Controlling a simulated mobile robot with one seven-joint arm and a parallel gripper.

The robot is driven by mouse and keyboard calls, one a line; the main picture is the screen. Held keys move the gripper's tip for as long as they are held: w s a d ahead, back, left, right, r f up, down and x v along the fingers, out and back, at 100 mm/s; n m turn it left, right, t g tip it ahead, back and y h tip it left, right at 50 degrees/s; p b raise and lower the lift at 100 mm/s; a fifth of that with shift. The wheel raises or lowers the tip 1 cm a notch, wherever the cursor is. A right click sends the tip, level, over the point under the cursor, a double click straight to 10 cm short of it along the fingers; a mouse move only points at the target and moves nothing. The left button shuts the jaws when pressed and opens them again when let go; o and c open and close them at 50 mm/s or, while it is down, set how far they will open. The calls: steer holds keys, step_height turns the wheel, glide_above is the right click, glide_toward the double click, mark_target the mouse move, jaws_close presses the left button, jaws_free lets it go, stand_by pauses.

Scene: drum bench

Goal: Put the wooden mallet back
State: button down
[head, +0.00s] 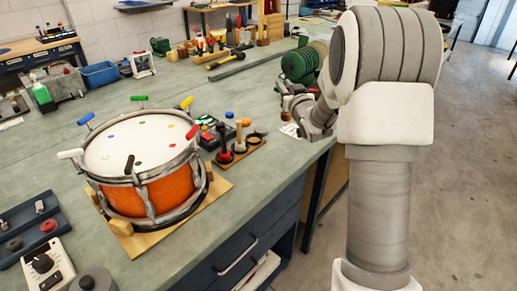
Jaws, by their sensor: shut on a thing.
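My gripper (289,97) is over the right part of the bench, beside the green machine, partly hidden by my own wrist. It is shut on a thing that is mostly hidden. A small brown piece shows just below the fingers, in keeping with the wooden mallet, but its shape and tilt cannot be made out. A small wooden stand (228,161) lies on the bench to the left of and nearer than the gripper. It carries a dark and red upright tool (224,142), a pale-handled upright piece (239,137) and a dark ring (256,138).
An orange drum (152,200) with coloured lugs stands on a wooden board left of the stand. A green machine (301,62) is close behind my gripper. A dark tray (32,225) and a control box (47,265) sit front left. Bare bench lies behind the drum.

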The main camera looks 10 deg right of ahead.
steer(key=shift+h, duration=0.4)
steer(key=shift+w+a+f+b, duration=0.55)
steer(key=shift+w+a+f, duration=0.3)
steer(key=shift+a+f, duration=0.75)
steer(key=shift+w+a+f+b, duration=0.5)
steer(key=shift+w+a+f, duration=0.4)
steer(key=shift+a+f, duration=0.7)
steer(key=shift+w+a+f+b, duration=0.55)
steer(key=shift+w+a+f, duration=0.3)
steer(key=shift+a+f, duration=0.7)
steer(key=shift+d+f, duration=0.25)
steer(key=shift+f, duration=0.05)
steer(key=shift+f, duration=0.15)
steer(key=c, duration=0.8)
jaws_free()
steer(key=shift+o, duration=0.2)
